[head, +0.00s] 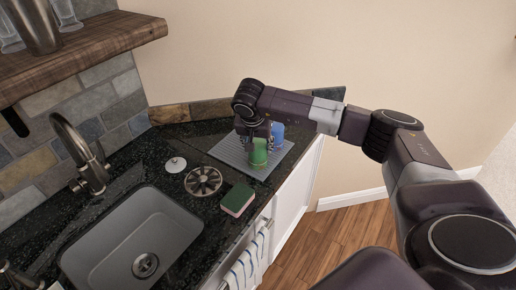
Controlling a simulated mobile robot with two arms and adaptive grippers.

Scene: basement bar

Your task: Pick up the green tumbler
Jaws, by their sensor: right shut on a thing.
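The green tumbler (259,153) stands on a grey mat (231,152) at the back right corner of the dark counter. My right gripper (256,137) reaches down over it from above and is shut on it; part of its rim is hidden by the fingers. A blue tumbler (277,132) stands just behind and to the right of the green one, close to the gripper. My left gripper is not in view.
The sink (128,240) and faucet (82,155) are left. A wooden shelf (85,48) juts out above.

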